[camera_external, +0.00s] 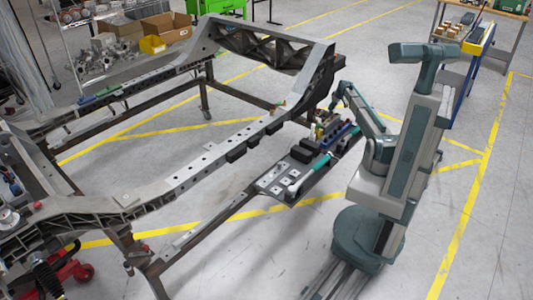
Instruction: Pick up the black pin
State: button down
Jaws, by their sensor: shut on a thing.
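My gripper (331,108) is at the end of my bent arm, just above the parts at the far end of a narrow shelf (262,193) beside the chassis frame. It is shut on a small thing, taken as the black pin. The pin itself is too small and too hidden at this distance to make out. Small coloured parts (328,125) stand on the shelf close under the gripper.
The long grey chassis frame (195,168) rests on stands left of my arm. Dark blocks (236,155) sit along its near rail. A teal-and-white tool (309,172) lies on the shelf. Cardboard boxes (166,27) are at the back left.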

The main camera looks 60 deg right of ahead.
notch_tip(320, 180, up, 7)
jog(key=shift+p, duration=0.3)
jog(key=s+a, duration=0.2)
jog(key=s, duration=1.5)
jog(key=shift+s+a, duration=0.35)
jog(key=shift+s, duration=0.05)
jog(key=shift+r, duration=0.1)
notch_tip(320, 180, up, 8)
jog(key=p, duration=0.6)
